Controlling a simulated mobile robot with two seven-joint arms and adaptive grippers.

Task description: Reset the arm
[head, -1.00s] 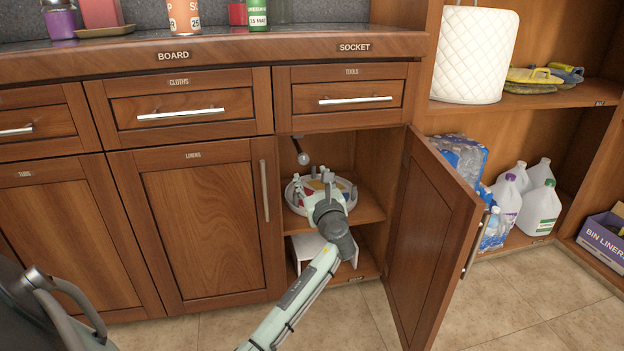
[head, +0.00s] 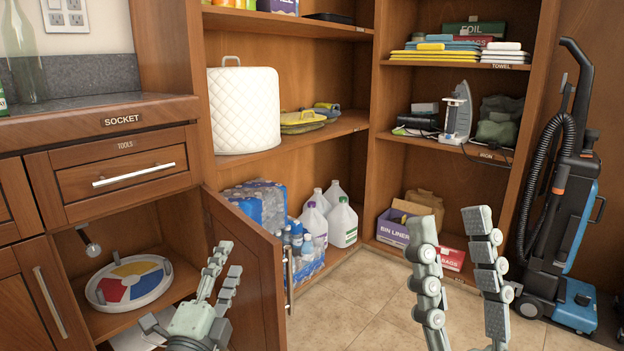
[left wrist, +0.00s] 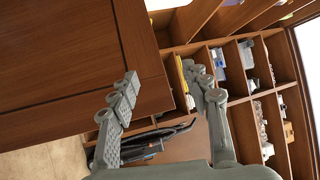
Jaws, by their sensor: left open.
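My left gripper (head: 222,276) is in the lower left of the head view, in front of the open cupboard and beside its open door (head: 245,262). Its jaws are open and I see nothing held. My right gripper (head: 458,268) is raised in front of the floor at the lower right of the head view. Its two fingers are apart and empty.
A round tray (head: 92,292) with coloured segments lies on the cupboard shelf. Shrink-wrapped water bottles (head: 262,203) and white jugs (head: 343,224) stand on the low shelf behind the door. A vacuum cleaner (head: 562,225) stands at the right. Tiled floor (head: 365,305) is clear.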

